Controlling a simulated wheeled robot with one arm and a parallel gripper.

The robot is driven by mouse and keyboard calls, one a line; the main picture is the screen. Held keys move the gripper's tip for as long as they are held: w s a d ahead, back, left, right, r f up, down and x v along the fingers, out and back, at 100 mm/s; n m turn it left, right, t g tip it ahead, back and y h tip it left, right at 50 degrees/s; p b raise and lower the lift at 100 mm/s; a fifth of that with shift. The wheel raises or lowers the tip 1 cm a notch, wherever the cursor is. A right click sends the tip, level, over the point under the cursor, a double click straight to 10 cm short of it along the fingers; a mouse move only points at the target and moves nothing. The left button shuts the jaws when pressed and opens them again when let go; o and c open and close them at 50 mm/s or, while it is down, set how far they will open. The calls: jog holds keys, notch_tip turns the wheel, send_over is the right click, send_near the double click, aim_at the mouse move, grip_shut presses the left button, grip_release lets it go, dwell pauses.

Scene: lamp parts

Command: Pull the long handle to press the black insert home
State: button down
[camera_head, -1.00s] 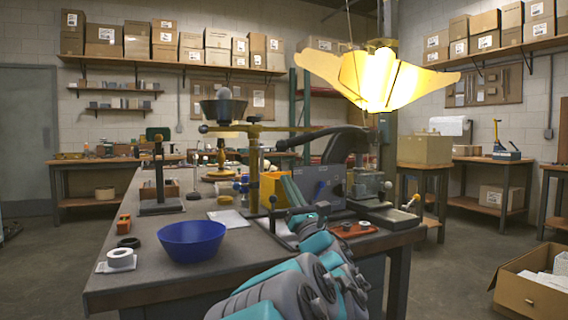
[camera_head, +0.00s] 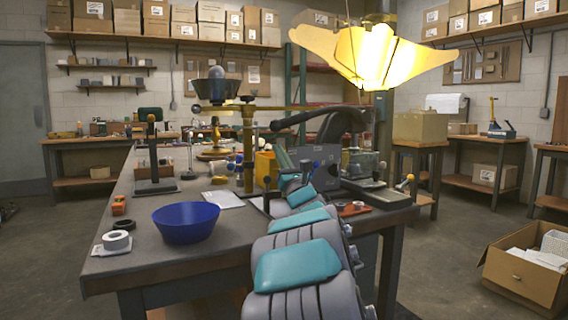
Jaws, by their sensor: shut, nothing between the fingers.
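A long dark handle (camera_head: 300,118) reaches left from a black curved arm (camera_head: 345,118) above the grey machine at the bench's right end; I take it for the long handle. I cannot pick out the black insert for certain. A black ring (camera_head: 125,225) lies at the left of the bench. My arm runs from the bottom middle over the front edge toward the middle of the bench. Its far end is near the grey box and yellow block, left of and below the handle. My fingers are hidden behind my arm links; I see no contact with the handle.
A blue bowl (camera_head: 186,222) and white tape roll (camera_head: 116,240) sit on the bench (camera_head: 150,265) at the front left. A brass post (camera_head: 248,150) carries a horizontal bar. A lit yellow lamp shade (camera_head: 375,58) hangs above right. An open carton (camera_head: 530,270) stands on the floor.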

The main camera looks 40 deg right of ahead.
jog(key=shift+w+d+r, duration=0.1)
jog(key=shift+w+r, duration=0.1)
jog(key=shift+r, duration=1.15)
